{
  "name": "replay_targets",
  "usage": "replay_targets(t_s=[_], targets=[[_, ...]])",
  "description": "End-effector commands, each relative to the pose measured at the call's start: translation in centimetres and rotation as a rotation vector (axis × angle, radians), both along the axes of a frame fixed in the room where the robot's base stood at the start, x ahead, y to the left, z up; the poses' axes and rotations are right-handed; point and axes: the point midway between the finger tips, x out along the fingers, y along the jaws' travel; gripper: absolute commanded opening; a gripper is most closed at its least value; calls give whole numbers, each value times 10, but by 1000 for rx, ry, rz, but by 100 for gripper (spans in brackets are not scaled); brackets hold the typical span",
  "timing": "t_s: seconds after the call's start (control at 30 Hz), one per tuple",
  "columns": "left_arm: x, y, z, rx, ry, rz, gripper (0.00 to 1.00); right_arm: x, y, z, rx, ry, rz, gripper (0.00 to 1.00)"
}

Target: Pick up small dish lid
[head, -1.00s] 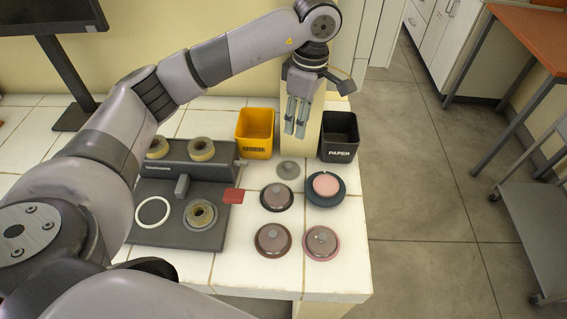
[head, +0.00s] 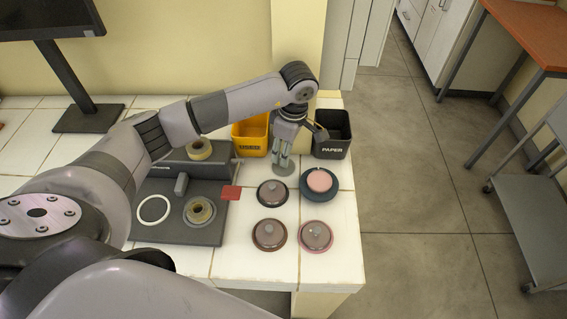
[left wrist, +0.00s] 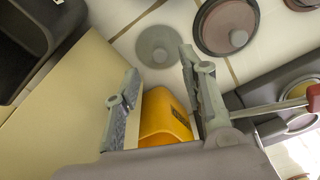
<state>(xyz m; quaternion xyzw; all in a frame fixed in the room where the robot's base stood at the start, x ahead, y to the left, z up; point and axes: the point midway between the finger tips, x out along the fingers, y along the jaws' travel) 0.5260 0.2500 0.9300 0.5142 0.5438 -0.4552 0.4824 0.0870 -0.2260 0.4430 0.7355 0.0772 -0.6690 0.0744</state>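The small dish lid, a grey-green disc with a central knob, lies on the white tiled bench (head: 341,215). In the head view its edge (head: 283,170) shows below my left gripper (head: 283,162), which partly covers it. In the left wrist view the whole small lid (left wrist: 160,46) shows beyond and between my fingertips (left wrist: 158,62). My left gripper is open and empty, pointing down above the lid, apart from it as far as I can tell. My right gripper is not in view.
Several lidded round dishes stand nearby, including a brown one (head: 271,193) and a pink-topped one (head: 320,182). A yellow bin (head: 250,138) and a black PAPER bin (head: 332,146) stand behind.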

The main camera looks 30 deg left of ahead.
Motion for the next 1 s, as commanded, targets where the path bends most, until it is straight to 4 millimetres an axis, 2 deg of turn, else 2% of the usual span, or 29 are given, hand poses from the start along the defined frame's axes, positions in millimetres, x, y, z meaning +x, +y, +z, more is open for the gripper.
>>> replay_targets(t_s=[0.03, 0.13, 0.3, 0.57, 1.0], targets=[[-2, 0, -5, 1, 7, 2, 38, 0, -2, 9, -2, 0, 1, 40], [-2, 0, -20, 0, 7, 1, 38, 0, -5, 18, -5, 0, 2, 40], [-1, 3, -40, 0, 3, 0, 38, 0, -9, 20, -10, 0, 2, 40], [0, 3, -44, 0, 1, 0, 38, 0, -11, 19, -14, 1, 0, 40], [0, 3, -43, 0, 1, 0, 9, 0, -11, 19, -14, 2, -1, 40]])
